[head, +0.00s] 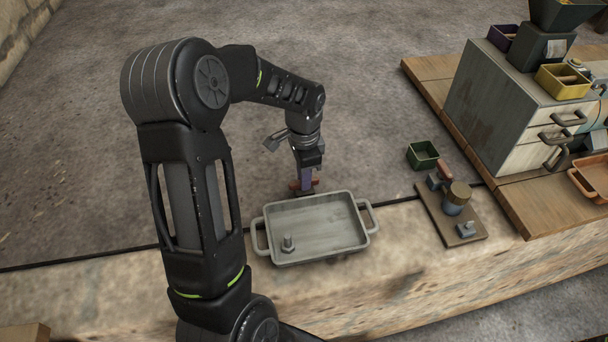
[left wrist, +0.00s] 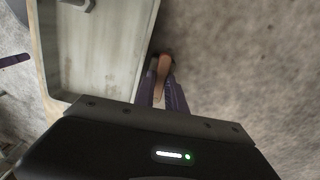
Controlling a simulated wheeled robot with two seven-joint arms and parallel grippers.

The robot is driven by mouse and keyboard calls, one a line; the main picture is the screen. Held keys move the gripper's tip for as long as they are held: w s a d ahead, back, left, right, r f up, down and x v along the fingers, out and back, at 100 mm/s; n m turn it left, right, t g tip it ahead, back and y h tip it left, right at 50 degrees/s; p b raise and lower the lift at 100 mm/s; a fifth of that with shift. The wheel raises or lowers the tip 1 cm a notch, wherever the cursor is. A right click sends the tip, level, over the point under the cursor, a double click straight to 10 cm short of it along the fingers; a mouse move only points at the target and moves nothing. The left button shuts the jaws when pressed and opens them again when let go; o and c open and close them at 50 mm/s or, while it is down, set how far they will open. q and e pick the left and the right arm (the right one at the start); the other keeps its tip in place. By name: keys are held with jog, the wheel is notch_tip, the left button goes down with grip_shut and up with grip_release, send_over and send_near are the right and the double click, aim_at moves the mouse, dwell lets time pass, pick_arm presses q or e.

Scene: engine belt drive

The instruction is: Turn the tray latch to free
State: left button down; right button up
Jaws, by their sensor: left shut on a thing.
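The tray (head: 300,255) is pale grey-green, with a loop handle at each short end. It sits on the stone ledge, and its rim also shows in the left wrist view (left wrist: 152,25). The tray latch (head: 293,185) is a small red-brown piece at the tray's far long side. In the left wrist view the latch (left wrist: 163,66) shows as a brown grip just outside the tray wall. My left gripper (head: 307,187) reaches down over it, its purple fingers shut on the latch. The fingers hide part of it. My right gripper cannot be made out.
A grey bolt (head: 288,243) stands inside the tray. To the right are a board with fittings (head: 463,240), a small green bin (head: 422,155) and a grey cabinet (head: 500,110) on planks.

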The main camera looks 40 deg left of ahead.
pick_arm(q)
jog(key=shift+m, duration=0.6)
jog(key=c, duration=1.4)
grip_release()
jog(key=shift+r, duration=0.1)
jog(key=shift+r, duration=3.8)
